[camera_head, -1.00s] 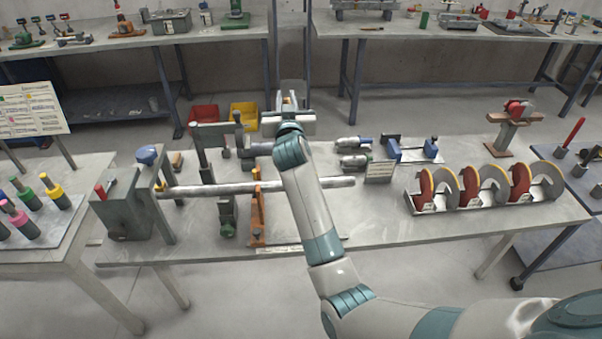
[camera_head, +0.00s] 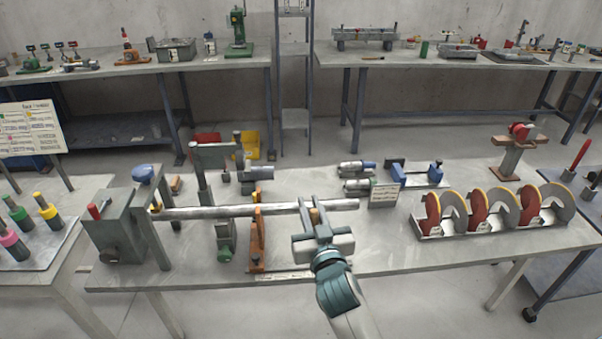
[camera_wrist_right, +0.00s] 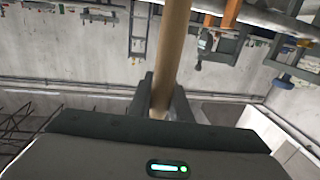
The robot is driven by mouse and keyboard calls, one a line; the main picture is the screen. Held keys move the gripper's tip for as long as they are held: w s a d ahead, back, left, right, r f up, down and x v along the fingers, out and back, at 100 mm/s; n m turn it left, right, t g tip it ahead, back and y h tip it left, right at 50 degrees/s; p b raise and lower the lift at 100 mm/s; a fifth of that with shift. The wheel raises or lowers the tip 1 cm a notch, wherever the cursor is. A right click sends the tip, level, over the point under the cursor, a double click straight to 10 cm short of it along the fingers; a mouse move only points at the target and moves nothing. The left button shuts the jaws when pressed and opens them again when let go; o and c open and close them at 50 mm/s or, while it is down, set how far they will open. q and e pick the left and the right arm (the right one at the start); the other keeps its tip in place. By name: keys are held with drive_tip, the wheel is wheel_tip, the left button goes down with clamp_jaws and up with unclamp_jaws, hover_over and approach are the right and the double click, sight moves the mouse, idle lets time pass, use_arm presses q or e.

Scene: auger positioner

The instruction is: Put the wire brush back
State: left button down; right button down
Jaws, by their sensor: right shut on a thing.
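My right gripper (camera_head: 315,215) is at the front of the middle table in the head view, over or near the right part of the long grey bar (camera_head: 230,210). It is shut on a tan wooden handle, which I take for the wire brush (camera_head: 315,216); only a small bit of it shows there. In the right wrist view the brush handle (camera_wrist_right: 173,50) runs upward from between the two fingers (camera_wrist_right: 163,103). No bristles can be made out. My left gripper is not in view.
On the middle table (camera_head: 400,245) stand an orange bracket (camera_head: 257,240), a grey box (camera_head: 117,228) at the left end, grey cylinders (camera_head: 357,168), a small sign (camera_head: 383,195) and a rack of discs (camera_head: 490,213). The front right of the table is clear.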

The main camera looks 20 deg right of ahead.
drive_tip(key=s+a+f+n+y+b, duration=0.1)
drive_tip(key=s, duration=0.7)
drive_tip(key=s+a+f+y+b, duration=0.1)
drive_tip(key=s+a+f+b, duration=0.1)
drive_tip(key=s, duration=0.6)
drive_tip(key=shift+s+a+n+y, duration=0.2)
drive_tip(key=shift+s+n+y, duration=0.15)
drive_tip(key=shift+n+y, duration=0.05)
drive_tip(key=shift+d, duration=0.1)
